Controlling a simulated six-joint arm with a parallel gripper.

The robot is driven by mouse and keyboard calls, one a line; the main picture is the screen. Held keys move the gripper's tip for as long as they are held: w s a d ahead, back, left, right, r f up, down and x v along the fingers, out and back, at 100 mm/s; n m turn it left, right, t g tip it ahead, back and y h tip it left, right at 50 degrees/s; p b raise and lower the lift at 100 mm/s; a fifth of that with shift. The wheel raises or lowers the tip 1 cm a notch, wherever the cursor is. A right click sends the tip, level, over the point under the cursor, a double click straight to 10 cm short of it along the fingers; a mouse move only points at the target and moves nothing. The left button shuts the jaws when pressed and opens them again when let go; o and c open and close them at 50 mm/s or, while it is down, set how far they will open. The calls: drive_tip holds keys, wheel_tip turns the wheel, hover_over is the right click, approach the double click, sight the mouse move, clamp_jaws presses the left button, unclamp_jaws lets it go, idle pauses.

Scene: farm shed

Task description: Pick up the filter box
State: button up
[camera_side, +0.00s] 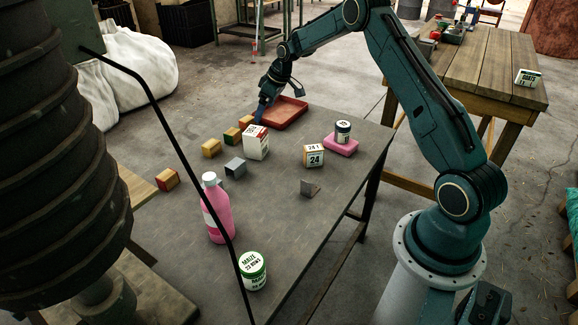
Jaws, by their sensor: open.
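A white carton with red markings (256,143) stands upright near the far middle of the grey table. A smaller white and orange box with "24" on it (314,156) stands to its right. The print is too small to tell which one is the filter box. My gripper (262,113) is open, pointing down at the far end of the table, just behind the white carton and beside the red tray. Its fingertips are small and partly hidden, and I see nothing held between them.
The red tray (303,115) lies behind the carton. Several small coloured blocks (211,148) and a grey block (235,167) lie to the left. A dark tin (343,131) stands on a pink block (343,148). A pink bottle (216,210) and green-white tin (252,270) stand nearer.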

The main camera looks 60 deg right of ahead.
sight(255, 131)
drive_tip(key=shift+f, duration=0.15)
drive_tip(key=shift+x, duration=4.2)
drive_tip(key=shift+w, duration=0.1)
drive_tip(key=shift+x, duration=2.55)
drive_tip(key=c, duration=1.2)
drive_tip(key=shift+c, duration=0.2)
drive_tip(key=shift+r, duration=0.3)
wheel_tip(255, 131, up, 20)
drive_tip(key=shift+f, duration=0.15)
